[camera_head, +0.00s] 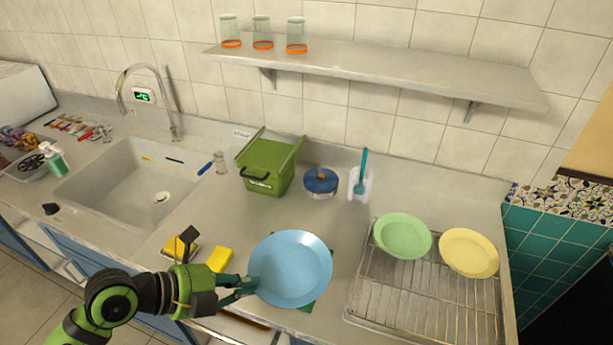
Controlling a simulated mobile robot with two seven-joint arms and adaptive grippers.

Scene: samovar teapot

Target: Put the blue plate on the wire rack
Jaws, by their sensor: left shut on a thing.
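The blue plate (291,268) is above the counter near its front edge, face toward the camera. My left gripper (248,287) is shut on the left rim of the blue plate. The wire rack (420,310) stands on the counter to the right of the plate, apart from it. A green plate (402,236) and a yellow plate (469,253) are at the back of the rack. The front part of the rack is bare. My right gripper is not in view.
A green bin (268,165), a blue round container (320,182) and a clear holder with a blue brush (361,182) stand behind the plate. A yellow sponge (220,260) lies left of it. The sink (140,185) is farther left. A green cloth or mat (322,290) shows partly under the plate.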

